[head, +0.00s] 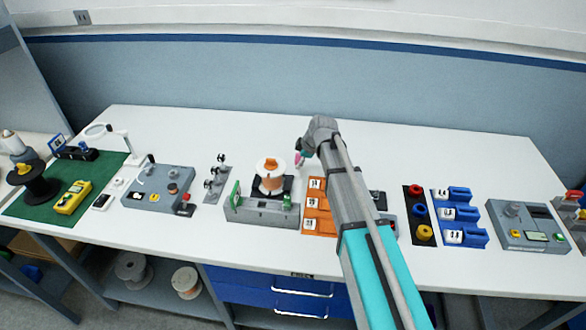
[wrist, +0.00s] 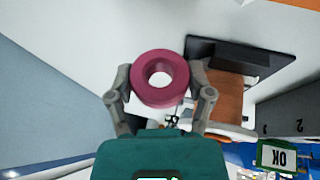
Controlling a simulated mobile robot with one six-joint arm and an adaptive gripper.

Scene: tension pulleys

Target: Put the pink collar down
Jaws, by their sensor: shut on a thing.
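The pink collar (wrist: 142,80) is a thick ring with a round hole through it. In the wrist view it sits between the two fingers of my gripper (wrist: 161,78), which are shut on it from either side. In the head view my gripper (head: 301,152) is over the back middle of the white table, and the collar shows as a small pink spot (head: 298,159) at its tip. It appears to be held above the table, but the exact height is hard to tell.
A black strip with coloured rings (head: 418,213) and blue bins (head: 461,213) are right. The table's back strip is clear.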

